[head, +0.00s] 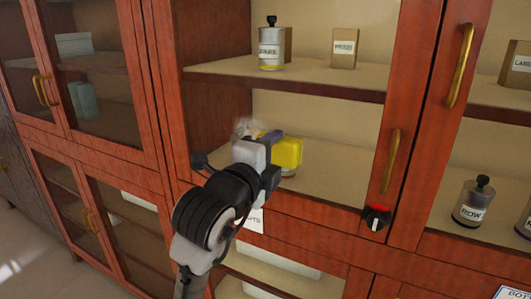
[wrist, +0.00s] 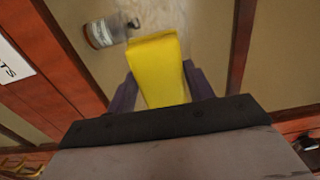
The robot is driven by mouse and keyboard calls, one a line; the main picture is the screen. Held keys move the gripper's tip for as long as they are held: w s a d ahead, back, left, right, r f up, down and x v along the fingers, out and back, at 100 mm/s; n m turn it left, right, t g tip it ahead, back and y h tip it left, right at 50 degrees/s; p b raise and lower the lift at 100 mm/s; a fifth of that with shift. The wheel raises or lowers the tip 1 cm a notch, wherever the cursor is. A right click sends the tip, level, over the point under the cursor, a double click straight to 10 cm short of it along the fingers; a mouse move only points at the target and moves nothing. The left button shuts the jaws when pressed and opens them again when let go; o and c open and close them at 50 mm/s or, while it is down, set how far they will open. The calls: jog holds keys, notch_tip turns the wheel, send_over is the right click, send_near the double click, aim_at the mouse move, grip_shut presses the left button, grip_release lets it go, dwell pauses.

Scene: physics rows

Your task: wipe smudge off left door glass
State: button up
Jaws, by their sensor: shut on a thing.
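My gripper (head: 272,151) is in front of the left door glass (head: 330,125) of the middle cabinet. It is shut on a yellow block (head: 288,154), which looks like a sponge. In the wrist view the yellow block (wrist: 157,65) sits between the two purple fingers (wrist: 158,88) and points at the glass. A whitish smudge (head: 243,127) shows just above and left of my gripper, partly hidden by it. In the wrist view a pale patch (wrist: 145,14) shows beyond the block's tip. I cannot tell whether the block touches the glass.
Brass handles (head: 392,160) stick out from the doors, and a black and red knob (head: 376,217) sits on the frame below. A bottle (wrist: 106,31) stands on the shelf behind the glass. A white label (wrist: 14,65) is on the lower frame.

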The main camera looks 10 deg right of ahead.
aim_at(236, 130)
jog(key=shift+s+d, duration=0.6)
jog(key=shift+d, duration=0.3)
jog(key=shift+w+a+b, duration=0.6)
jog(key=shift+w+a, duration=0.65)
jog(key=shift+a, duration=0.5)
jog(key=shift+w+a+b, duration=0.6)
jog(key=shift+w+a, duration=0.7)
jog(key=shift+a, duration=0.45)
jog(key=shift+w+a+b, duration=0.6)
jog(key=shift+w+a, duration=0.65)
jog(key=shift+a, duration=0.5)
jog(key=shift+r+p, duration=0.45)
jog(key=shift+r, duration=0.4)
jog(key=shift+s+d+f, duration=0.1)
jog(key=shift+s+d, duration=0.3)
jog(key=shift+d, duration=0.2)
jog(key=shift+s+d+b, duration=0.3)
jog(key=shift+s+d, duration=0.85)
jog(key=shift+d, duration=0.4)
jog(key=shift+s+d+b, duration=0.35)
jog(key=shift+s+d, duration=0.75)
jog(key=shift+d, duration=0.4)
jog(key=shift+s+d+b, duration=0.3)
jog(key=shift+s+d, duration=0.85)
jog(key=shift+d, duration=0.4)
jog(key=shift+w+a, duration=0.1)
